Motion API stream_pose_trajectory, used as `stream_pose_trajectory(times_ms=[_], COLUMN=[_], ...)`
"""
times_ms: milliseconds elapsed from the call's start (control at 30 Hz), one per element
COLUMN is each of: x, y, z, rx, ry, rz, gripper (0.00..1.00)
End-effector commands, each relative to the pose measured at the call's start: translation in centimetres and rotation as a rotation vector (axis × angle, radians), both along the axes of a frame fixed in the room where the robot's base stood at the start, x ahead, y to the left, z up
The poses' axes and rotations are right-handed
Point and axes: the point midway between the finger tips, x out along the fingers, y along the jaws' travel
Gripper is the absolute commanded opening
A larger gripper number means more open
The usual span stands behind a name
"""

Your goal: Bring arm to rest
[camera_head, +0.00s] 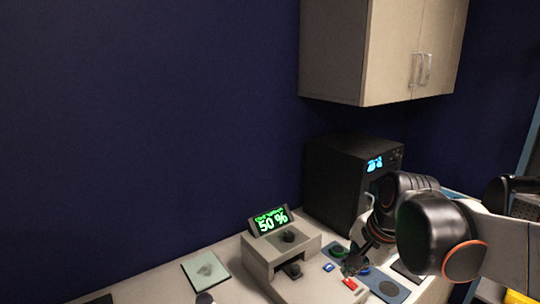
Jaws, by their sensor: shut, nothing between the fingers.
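My arm reaches in from the right side of the head view, its dark and white links with orange rings in front of the counter. My gripper (356,262) hangs small and dark at the end of the arm, above the counter near the coloured buttons. It is shut and holds nothing that I can see. Its fingertips are small in the view, and I cannot tell whether they touch the panel below.
A grey control box (262,258) with a knob and a green "50 %" display (270,221) stands on the counter. A black machine (345,180) stands behind the gripper. A wall cabinet (385,50) hangs above. A pale green pad (205,270) lies at the left.

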Motion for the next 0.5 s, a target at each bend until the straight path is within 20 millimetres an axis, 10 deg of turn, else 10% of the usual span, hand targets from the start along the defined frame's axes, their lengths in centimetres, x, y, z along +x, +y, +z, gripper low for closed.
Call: stream_pose_trajectory(times_ms=[500], x=[-11.5], y=[-1.1], z=[-2.9], rx=[-0.496], ry=[-0.254], rz=[0.746], gripper=[0.0])
